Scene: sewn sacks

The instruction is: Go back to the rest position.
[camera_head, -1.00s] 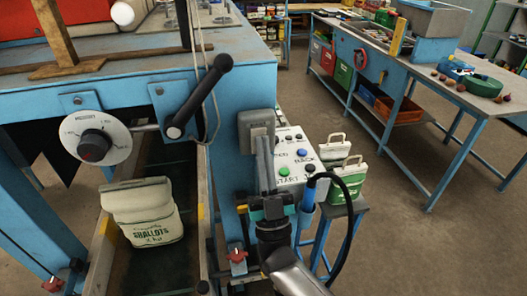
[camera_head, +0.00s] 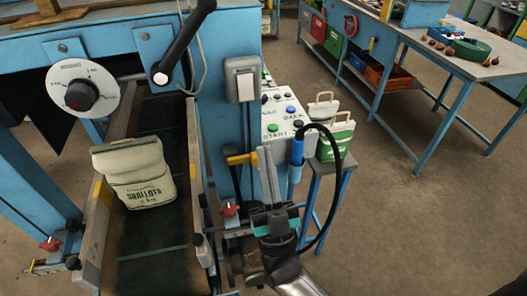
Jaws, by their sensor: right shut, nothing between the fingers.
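My right gripper (camera_head: 268,172) is at the lower middle, in front of the control box (camera_head: 287,117) with its coloured buttons. Its fingers point up and are shut with nothing between them. The fingertips appear apart from the buttons, below a grey switch box (camera_head: 242,80). A cream sack of shallots (camera_head: 140,180) sits on the dark conveyor belt (camera_head: 155,245) to the left, standing with a slight tilt. My left gripper is out of view.
A blue machine frame with a dial (camera_head: 83,88) and a black-handled lever (camera_head: 183,42) stands at the left. Green-and-white sacks (camera_head: 337,137) stand on a small stand right of the control box. A blue workbench (camera_head: 400,40) is at the back right. The floor at right is clear.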

